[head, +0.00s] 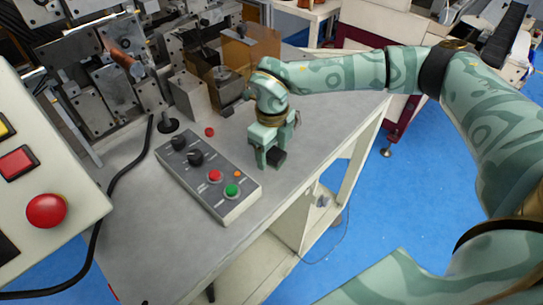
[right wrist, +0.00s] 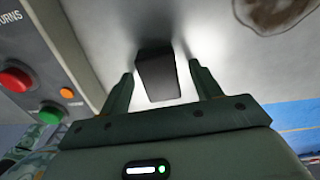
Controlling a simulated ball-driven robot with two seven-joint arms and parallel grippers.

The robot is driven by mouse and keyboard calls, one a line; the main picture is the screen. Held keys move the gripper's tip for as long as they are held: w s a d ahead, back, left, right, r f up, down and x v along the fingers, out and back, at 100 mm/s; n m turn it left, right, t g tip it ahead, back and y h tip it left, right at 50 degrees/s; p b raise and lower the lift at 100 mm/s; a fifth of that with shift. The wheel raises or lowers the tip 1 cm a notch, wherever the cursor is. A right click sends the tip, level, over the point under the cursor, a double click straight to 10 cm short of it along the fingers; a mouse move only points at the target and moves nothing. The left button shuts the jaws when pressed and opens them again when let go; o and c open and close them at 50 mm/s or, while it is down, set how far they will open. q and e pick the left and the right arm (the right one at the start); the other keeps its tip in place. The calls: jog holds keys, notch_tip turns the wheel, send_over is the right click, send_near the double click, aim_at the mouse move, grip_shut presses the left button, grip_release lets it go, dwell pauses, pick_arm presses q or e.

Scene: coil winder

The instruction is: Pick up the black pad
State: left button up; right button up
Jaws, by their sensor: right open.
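The black pad (head: 278,157) lies on the grey table top, near its right edge in the head view. My right gripper (head: 270,160) points down over it and partly hides it. In the right wrist view the black pad (right wrist: 157,76) shows as a dark block between the two fingers of my right gripper (right wrist: 156,85). The fingers are open, with a gap on each side of the pad. My left gripper is not in view.
A control box (head: 208,177) with knobs and red and green buttons stands left of my right gripper. Winder machinery (head: 110,85) fills the back left. A panel with a red button (head: 46,210) is at the left. The front table top is clear.

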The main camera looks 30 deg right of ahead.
jog(key=shift+f, duration=0.3)
jog(key=shift+r, duration=0.1)
jog(key=c, duration=1.1)
jog(key=shift+r, duration=0.1)
jog(key=shift+r, duration=0.2)
notch_tip(320, 180, up, 2)
jog(key=shift+r+p, duration=0.25)
jog(key=shift+p, duration=0.15)
jog(key=s+a+r, duration=0.2)
jog(key=s+r, duration=0.1)
jog(key=s, duration=0.1)
jog(key=s+a+r+p, duration=0.1)
jog(key=s+a+r, duration=0.2)
jog(key=s, duration=0.1)
jog(key=s+a+r, duration=0.2)
jog(key=s+r, duration=0.2)
jog(key=shift+a, duration=0.15)
jog(key=shift+o, duration=0.7)
